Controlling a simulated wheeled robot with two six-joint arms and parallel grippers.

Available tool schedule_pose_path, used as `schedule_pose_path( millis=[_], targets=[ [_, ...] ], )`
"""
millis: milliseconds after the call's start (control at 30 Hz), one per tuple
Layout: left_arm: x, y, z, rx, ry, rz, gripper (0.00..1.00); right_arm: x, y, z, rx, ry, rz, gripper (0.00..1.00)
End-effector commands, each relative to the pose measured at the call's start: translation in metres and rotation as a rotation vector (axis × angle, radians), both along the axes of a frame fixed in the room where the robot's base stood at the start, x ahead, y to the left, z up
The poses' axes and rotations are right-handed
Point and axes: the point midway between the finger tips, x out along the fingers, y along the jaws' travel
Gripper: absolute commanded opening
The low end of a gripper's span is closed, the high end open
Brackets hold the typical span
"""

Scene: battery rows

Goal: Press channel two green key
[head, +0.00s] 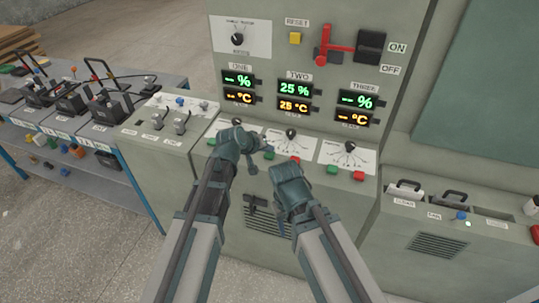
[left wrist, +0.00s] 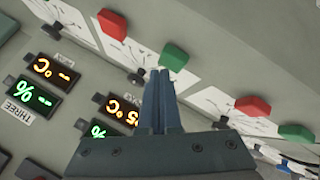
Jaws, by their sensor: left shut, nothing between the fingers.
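The channel two green key (left wrist: 173,57) shows in the left wrist view just beyond my left fingertips. My left gripper (left wrist: 158,73) is shut and empty, its tips close to that key; I cannot tell if they touch. In the head view my left gripper (head: 268,151) reaches over the sloped key ledge under display TWO and mostly hides the key. The channel two red key (left wrist: 112,22) sits beside the green one and also shows in the head view (head: 295,159).
Channel one's red key (left wrist: 252,105) and green key (left wrist: 297,132) lie on the other side. Channel three's green key (head: 332,169) and red key (head: 358,175) are to the right. A red lever (head: 324,46) stands above the displays. A cluttered bench (head: 75,135) is at left.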

Motion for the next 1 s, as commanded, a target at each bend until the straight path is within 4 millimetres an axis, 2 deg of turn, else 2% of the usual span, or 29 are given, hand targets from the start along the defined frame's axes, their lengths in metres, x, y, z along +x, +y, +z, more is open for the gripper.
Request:
schedule_pose_path(
  millis=[1000],
  targets=[
    [0.0000, 0.0000, -0.0086, 0.000, 0.000, 0.000, 0.00, 0.0000, 0.0000, -0.0086, 0.000, 0.000, 0.000, 0.50]
  ],
)
